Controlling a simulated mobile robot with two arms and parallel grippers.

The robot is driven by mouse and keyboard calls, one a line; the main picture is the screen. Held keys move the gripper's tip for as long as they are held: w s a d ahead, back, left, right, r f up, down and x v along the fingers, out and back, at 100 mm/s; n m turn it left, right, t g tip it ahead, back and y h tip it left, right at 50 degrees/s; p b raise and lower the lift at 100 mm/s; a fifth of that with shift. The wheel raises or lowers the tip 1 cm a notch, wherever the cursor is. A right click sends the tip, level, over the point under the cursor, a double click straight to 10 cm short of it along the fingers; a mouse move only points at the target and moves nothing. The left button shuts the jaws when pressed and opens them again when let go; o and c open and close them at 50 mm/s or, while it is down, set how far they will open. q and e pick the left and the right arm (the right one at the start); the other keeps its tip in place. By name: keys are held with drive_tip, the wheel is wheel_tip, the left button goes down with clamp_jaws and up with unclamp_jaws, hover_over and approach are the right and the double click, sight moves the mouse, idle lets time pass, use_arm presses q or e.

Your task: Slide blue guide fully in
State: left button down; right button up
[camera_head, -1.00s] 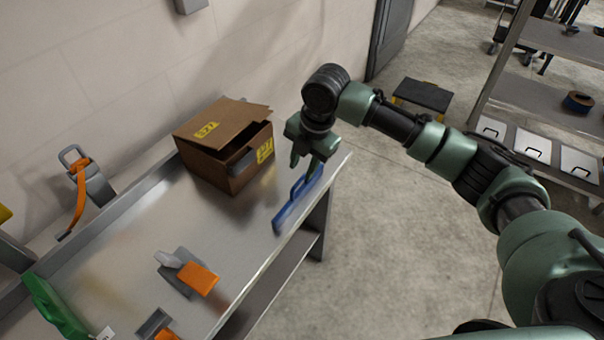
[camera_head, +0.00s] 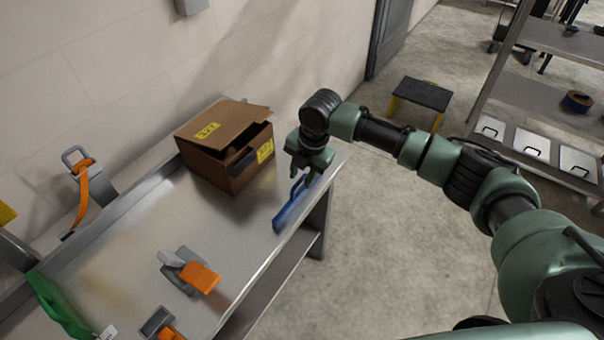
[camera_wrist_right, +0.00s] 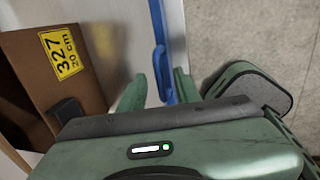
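The blue guide (camera_head: 289,209) is a long blue piece with a raised handle, lying along the right edge of the metal table. It also shows in the right wrist view (camera_wrist_right: 158,35), running up between the fingers. My right gripper (camera_head: 304,180) is above the far end of the guide, pointing down. In the right wrist view its two fingers (camera_wrist_right: 164,85) are apart on either side of the blue handle, with a gap showing on both sides. Whether the fingers are level with the handle I cannot tell. My left gripper is not in view.
An open cardboard box (camera_head: 223,150) stands just left of my right gripper. A grey and orange dispenser (camera_head: 190,272) and a green piece (camera_head: 57,309) are on the nearer table. The metal table top (camera_head: 235,225) between is clear. A black and yellow stool (camera_head: 421,97) stands on the floor.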

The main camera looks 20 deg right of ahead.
clamp_jaws()
idle(1.3)
